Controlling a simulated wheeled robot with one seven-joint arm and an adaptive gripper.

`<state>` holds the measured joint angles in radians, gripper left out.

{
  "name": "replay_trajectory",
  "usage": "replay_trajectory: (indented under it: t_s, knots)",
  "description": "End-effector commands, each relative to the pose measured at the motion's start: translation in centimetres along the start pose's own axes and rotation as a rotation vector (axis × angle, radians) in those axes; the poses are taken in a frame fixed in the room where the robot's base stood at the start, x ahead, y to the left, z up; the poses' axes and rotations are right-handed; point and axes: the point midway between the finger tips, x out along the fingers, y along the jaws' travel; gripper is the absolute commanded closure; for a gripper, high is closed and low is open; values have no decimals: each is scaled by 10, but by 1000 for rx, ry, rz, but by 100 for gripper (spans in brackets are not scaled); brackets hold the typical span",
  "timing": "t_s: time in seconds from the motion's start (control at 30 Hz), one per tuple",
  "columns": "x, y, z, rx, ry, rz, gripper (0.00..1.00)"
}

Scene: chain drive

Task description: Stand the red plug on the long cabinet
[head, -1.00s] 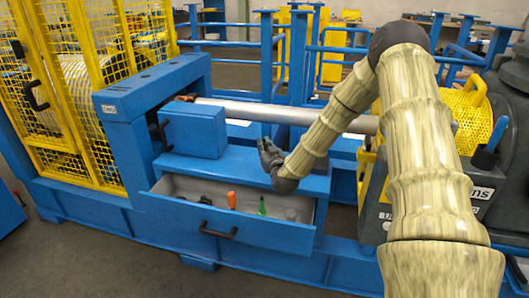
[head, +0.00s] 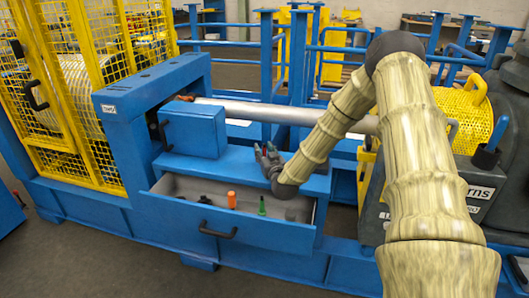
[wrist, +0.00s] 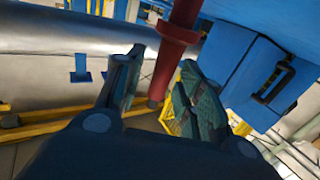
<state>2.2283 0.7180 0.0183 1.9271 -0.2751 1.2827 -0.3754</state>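The red plug (wrist: 167,62) is a slim red rod with a collar, seen in the wrist view between the fingers of my gripper (wrist: 160,62). A clear gap shows on its left side, and its right side lies close to the other finger. Its far end runs out of the top of the picture, so its foot is hidden. In the head view my gripper (head: 267,152) is low at the blue top of the long cabinet (head: 240,164), with a little red showing between its spread fingers. I cannot see whether the plug touches the top.
A small blue box with a black handle (head: 195,130) stands left of my gripper. Below is an open drawer (head: 270,232) holding an orange piece (head: 231,200), a green piece (head: 262,206) and dark items. A grey pipe (head: 290,114) runs behind.

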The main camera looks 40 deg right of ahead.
Motion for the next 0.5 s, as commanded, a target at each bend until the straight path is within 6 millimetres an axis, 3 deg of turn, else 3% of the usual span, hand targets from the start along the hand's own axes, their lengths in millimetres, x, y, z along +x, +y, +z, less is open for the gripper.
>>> replay_trajectory:
  t_s: [0.17,0.5]
  knots:
    - [-8,0,-2,0,-1,0,62]
    - [-66,0,-2,1,-2,0,62]
